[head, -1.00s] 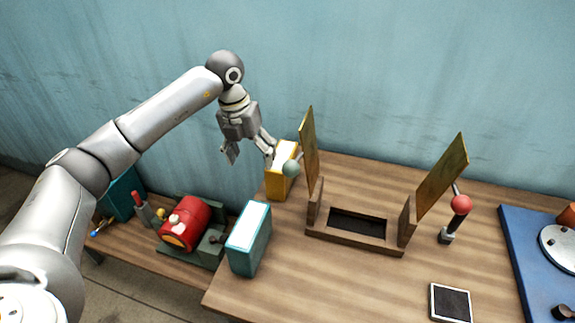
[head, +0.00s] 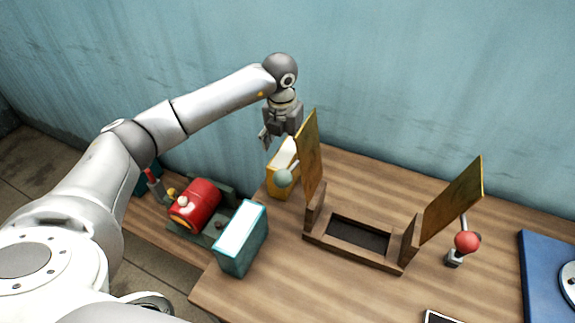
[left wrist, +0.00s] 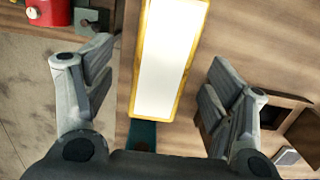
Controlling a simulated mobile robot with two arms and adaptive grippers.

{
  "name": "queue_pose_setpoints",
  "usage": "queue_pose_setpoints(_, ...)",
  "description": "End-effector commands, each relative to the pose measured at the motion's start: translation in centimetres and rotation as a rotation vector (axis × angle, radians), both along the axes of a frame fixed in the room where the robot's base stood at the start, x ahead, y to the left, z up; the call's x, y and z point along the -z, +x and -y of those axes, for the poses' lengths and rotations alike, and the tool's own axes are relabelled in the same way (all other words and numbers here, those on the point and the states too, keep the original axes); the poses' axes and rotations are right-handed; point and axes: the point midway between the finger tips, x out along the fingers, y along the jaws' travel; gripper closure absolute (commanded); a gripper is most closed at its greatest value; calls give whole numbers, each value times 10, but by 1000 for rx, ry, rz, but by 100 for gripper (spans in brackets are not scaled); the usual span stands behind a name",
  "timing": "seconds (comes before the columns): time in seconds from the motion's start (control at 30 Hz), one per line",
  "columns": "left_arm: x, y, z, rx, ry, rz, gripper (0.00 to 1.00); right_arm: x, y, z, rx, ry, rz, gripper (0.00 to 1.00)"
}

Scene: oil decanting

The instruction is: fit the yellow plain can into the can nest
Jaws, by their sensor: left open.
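The yellow can (head: 274,184) stands upright at the table's back left, with a white top and a yellow rim. The can nest (head: 350,254) is a wooden frame around a dark recess, between two upright tan panels to the can's right. My left gripper (head: 281,140) points down over the can, partly hidden by the left panel. In the left wrist view its open fingers (left wrist: 160,85) are on either side of the can's top (left wrist: 168,55), with gaps on both sides. My right gripper is not in view.
A teal can (head: 243,240) with a white top stands at the table's left edge. A red drum (head: 196,204) sits on a lower bench.

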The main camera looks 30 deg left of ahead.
Motion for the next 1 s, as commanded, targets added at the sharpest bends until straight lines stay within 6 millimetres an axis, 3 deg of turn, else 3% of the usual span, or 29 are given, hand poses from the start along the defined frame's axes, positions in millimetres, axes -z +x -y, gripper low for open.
queue_pose_setpoints(0.1,15,-2,3,0,0,-7,23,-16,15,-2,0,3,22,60)
queue_pose_setpoints(0.27,37,0,3,0,0,-5,23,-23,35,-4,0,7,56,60)
queue_pose_setpoints(0.57,43,1,3,1,-1,-1,23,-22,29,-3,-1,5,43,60)
queue_pose_setpoints(1.0,42,1,3,0,-1,-1,80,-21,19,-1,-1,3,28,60)
